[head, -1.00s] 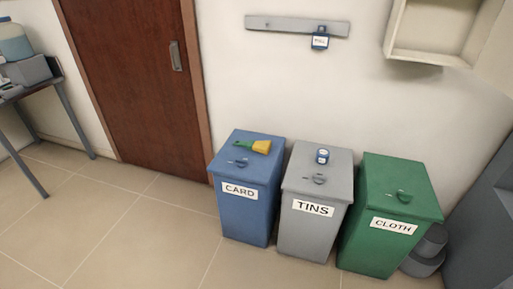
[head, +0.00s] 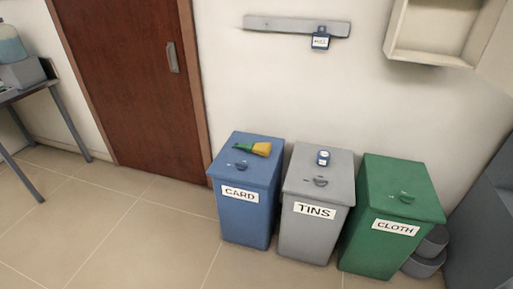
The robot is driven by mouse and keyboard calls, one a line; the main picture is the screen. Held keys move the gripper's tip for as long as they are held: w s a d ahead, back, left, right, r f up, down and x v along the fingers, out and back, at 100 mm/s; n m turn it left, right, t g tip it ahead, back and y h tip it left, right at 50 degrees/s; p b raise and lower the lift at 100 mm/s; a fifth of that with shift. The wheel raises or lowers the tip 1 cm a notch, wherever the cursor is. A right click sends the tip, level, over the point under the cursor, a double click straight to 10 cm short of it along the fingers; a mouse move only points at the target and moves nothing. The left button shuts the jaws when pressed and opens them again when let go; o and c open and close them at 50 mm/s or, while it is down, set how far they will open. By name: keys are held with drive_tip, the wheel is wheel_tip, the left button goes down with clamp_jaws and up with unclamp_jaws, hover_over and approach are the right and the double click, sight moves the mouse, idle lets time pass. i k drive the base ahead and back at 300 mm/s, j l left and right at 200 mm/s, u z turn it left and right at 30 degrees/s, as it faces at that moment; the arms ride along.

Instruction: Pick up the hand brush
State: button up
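The hand brush (head: 254,149) lies on the lid of the blue bin labelled CARD (head: 244,208). It has a green handle pointing left and a yellow head on the right. It lies behind the lid's small handle, towards the wall. My gripper is not in view.
A grey TINS bin (head: 307,235) with a small blue-and-white container (head: 323,158) on its lid and a green CLOTH bin (head: 372,250) stand to the right. A brown door (head: 130,80) and a table (head: 35,92) are at left. The tiled floor (head: 120,235) in front is clear.

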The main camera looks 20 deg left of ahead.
sight(262, 149)
drive_tip(key=i+j+z, duration=0.1)
drive_tip(key=j, duration=0.5)
drive_tip(key=i+j+z, duration=0.1)
drive_tip(key=i+j, duration=0.2)
drive_tip(key=j, duration=0.35)
drive_tip(key=i+j, duration=0.2)
drive_tip(key=j, duration=0.45)
drive_tip(key=i+j+z, duration=0.15)
drive_tip(key=j, duration=0.5)
drive_tip(key=i+j+z, duration=0.1)
drive_tip(key=j, duration=0.6)
drive_tip(key=i+j+z, duration=0.1)
drive_tip(key=j, duration=0.55)
drive_tip(key=i+j+z, duration=0.1)
drive_tip(key=j, duration=0.6)
drive_tip(key=i+j, duration=0.15)
drive_tip(key=j, duration=0.55)
drive_tip(key=z, duration=0.05)
